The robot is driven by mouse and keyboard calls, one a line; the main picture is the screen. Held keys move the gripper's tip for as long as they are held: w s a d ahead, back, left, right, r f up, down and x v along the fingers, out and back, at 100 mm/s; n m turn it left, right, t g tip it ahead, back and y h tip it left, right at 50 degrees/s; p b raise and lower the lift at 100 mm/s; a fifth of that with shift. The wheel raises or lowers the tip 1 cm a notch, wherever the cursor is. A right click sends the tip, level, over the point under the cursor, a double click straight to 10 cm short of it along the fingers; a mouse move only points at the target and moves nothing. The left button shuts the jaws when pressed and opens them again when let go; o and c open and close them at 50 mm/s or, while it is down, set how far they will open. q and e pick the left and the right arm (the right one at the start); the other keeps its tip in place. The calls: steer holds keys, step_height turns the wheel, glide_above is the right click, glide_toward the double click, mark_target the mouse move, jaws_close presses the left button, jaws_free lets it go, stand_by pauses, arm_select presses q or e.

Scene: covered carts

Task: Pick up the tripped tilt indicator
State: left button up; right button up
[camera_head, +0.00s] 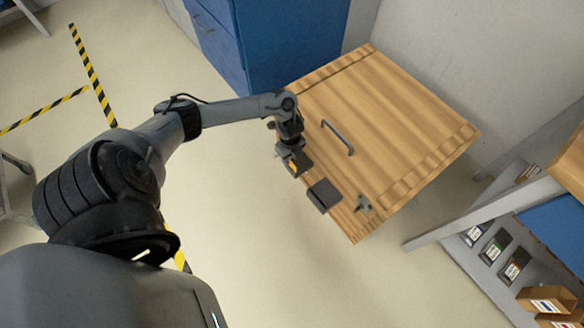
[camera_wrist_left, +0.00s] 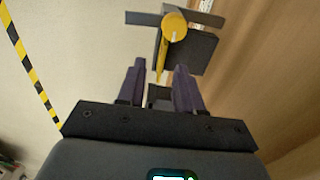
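A tilt indicator (camera_head: 293,166) with a yellow part on a dark body sits at the near left edge of the wooden cart cover. In the left wrist view the indicator (camera_wrist_left: 173,27) shows a yellow disc with a tapering yellow pointer, in front of dark grey plates. My left gripper (camera_head: 286,153) is right beside it, above the cover's edge. In the left wrist view the left gripper (camera_wrist_left: 160,68) has its fingers apart, and the pointer's tip reaches toward the gap between them. Contact cannot be told. My right gripper is not in view.
The wooden cover (camera_head: 385,110) has a dark handle (camera_head: 338,137). A dark square plate (camera_head: 324,195) and a small grey fitting (camera_head: 363,204) are along its near edge. A blue cabinet (camera_head: 285,40) stands behind; a shelf with boxes (camera_head: 545,299) is at right. Floor in front is clear.

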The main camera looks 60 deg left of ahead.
mark_target(291, 162)
arm_select(q)
step_height(291, 162, down, 5)
steer(key=b, duration=0.4)
steer(key=shift+w, duration=0.15)
jaws_close()
